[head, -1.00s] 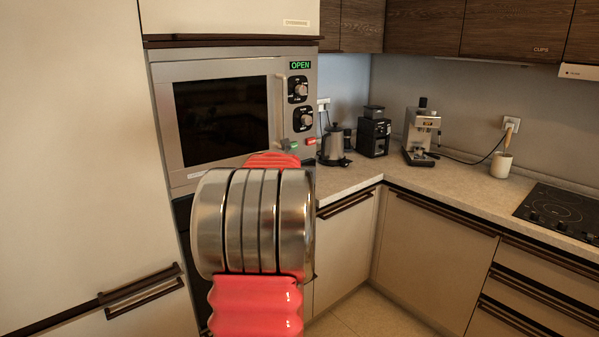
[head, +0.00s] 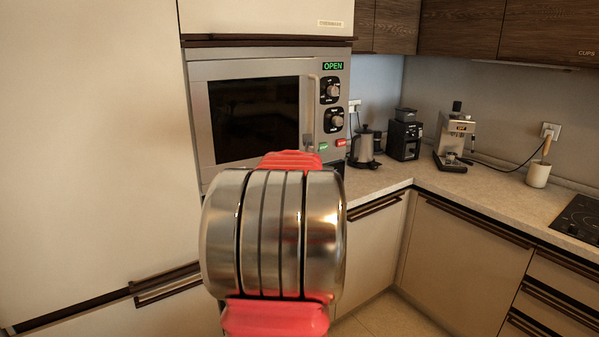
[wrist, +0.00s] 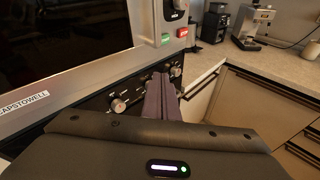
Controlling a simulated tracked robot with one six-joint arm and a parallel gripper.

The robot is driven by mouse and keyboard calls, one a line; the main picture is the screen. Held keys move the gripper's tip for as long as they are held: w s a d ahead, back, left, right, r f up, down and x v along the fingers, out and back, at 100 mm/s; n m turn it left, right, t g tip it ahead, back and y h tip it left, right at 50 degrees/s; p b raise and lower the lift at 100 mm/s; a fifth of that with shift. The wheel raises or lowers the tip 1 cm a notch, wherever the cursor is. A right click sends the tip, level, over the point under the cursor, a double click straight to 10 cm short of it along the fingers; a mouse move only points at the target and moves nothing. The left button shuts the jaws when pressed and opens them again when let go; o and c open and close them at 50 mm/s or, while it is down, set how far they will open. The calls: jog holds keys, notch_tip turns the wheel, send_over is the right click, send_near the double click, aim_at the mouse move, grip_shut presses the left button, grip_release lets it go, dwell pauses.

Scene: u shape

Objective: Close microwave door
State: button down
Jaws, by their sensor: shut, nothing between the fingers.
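The microwave (head: 258,55) is built into a tall cabinet, and its display (head: 333,66) reads OPEN in green. Its door, with a dark window (head: 253,118) and an upright handle (head: 307,105), looks nearly flush with the front; I cannot tell how wide any gap is. In the wrist view the dark window (wrist: 70,40) is at upper left. My gripper (wrist: 162,85) shows in the wrist view with its dark fingers together and empty, below the green and red buttons. My red and metal arm hides the gripper in the head view.
Below the microwave is an appliance panel with knobs (wrist: 118,105). To the right, a countertop (head: 385,178) holds a kettle (head: 365,147), a grinder (head: 404,138) and a coffee machine (head: 455,137). A cabinet handle (head: 165,287) sticks out at lower left.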

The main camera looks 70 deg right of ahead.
jog(key=w+a+r+m+t, duration=0.1)
jog(key=w+a+m, duration=0.35)
jog(key=a, duration=0.45)
jog(key=w+a+r+m+y, duration=0.1)
jog(key=w+a+r+m, duration=0.15)
jog(key=w+a, duration=0.5)
jog(key=w+a+m+t, duration=0.1)
jog(key=w+a+m, duration=0.3)
jog(key=a, duration=0.7)
jog(key=s+a+f+m+y, duration=0.2)
jog(key=a+f+y, duration=0.2)
jog(key=a, duration=1.1)
jog(key=s+a+f+m+y, duration=0.2)
jog(key=a+f+y, duration=0.3)
jog(key=a, duration=0.9)
jog(key=s+a+f+m+y, duration=0.3)
jog(key=a+f, duration=0.4)
jog(key=a, duration=0.8)
jog(key=shift+a+t+y, duration=0.3)
jog(key=shift+t+y, duration=0.1)
jog(key=shift+y, duration=0.5)
jog(key=shift+s+f, duration=0.1)
